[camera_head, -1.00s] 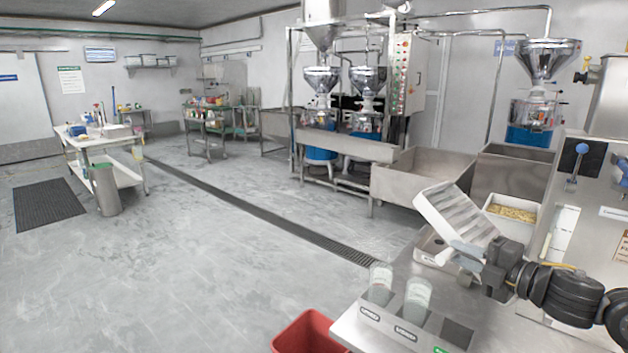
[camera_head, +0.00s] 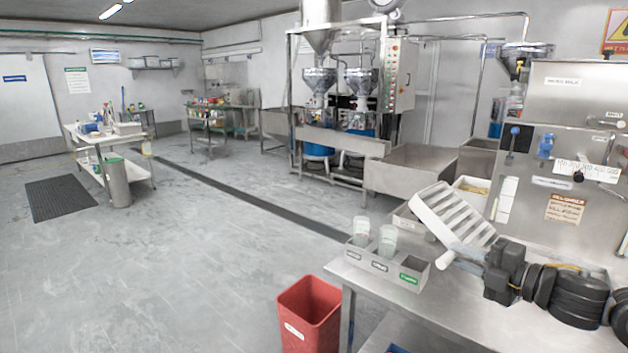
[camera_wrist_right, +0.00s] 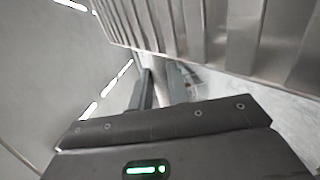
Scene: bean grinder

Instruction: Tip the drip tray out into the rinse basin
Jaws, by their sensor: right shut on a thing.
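The drip tray (camera_head: 446,208) is a pale tray with ribs across it. It is tilted steeply above the steel bench, and its slatted face shows in the head view. My right gripper (camera_head: 462,254) is shut on the tray's lower end. In the right wrist view the tray's ribbed metal (camera_wrist_right: 225,35) fills the top right, beyond the fingers (camera_wrist_right: 160,88). A steel open-topped container (camera_head: 404,220) stands behind the tray, partly hidden by it; I cannot tell whether it is the rinse basin. My left gripper is out of view.
A grey holder (camera_head: 385,268) with two clear cups stands at the bench's left edge. A red bin (camera_head: 309,316) stands on the floor beside the bench. A steel machine (camera_head: 565,180) rises at the right. A white tub (camera_head: 470,192) stands behind the tray.

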